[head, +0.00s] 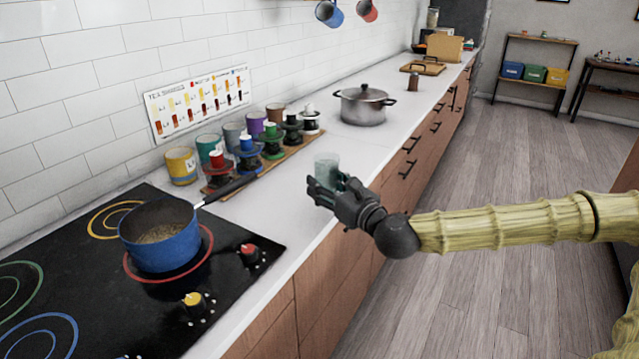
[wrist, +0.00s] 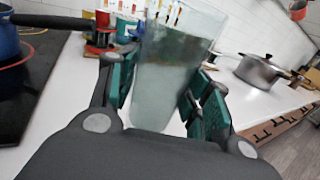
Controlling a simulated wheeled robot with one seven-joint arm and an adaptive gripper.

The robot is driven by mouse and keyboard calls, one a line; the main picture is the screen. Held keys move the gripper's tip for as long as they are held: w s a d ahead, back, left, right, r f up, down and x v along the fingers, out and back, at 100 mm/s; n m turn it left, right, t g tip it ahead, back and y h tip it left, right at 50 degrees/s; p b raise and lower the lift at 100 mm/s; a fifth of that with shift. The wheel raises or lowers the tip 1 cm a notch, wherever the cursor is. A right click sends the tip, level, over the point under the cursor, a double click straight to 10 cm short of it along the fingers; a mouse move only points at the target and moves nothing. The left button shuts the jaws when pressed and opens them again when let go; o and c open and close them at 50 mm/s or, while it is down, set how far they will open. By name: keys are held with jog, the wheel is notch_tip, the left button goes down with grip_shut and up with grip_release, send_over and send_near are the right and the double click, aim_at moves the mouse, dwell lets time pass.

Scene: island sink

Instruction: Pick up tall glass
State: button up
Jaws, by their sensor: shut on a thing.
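The tall glass (head: 326,167) is clear with a slight green tint. In the head view it is over the counter near its front edge, its lower part hidden by my gripper (head: 335,192). In the wrist view the glass (wrist: 170,75) stands between the two green finger pads of my gripper (wrist: 160,95), slightly tilted in the picture. My gripper is shut on the glass. I cannot tell whether its base touches the counter.
A blue pot (head: 160,245) sits on the black stove (head: 90,300), its handle pointing toward the glass. A steel pot (head: 364,106) stands further back. The white counter (head: 345,150) between is clear.

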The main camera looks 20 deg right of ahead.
aim_at(337, 185)
jog(key=shift+s+d+r, duration=0.1)
jog(key=shift+s+d, duration=0.3)
jog(key=shift+s, duration=0.35)
jog(key=shift+s+d+r, duration=0.1)
jog(key=shift+s+d, duration=0.35)
jog(key=shift+s, duration=0.25)
jog(key=shift+s+d+r, duration=0.1)
jog(key=shift+s+d, duration=0.3)
jog(key=shift+s, duration=0.35)
jog(key=shift+s, duration=0.15)
jog(key=shift+d+f, duration=0.1)
jog(key=shift+f, duration=0.05)
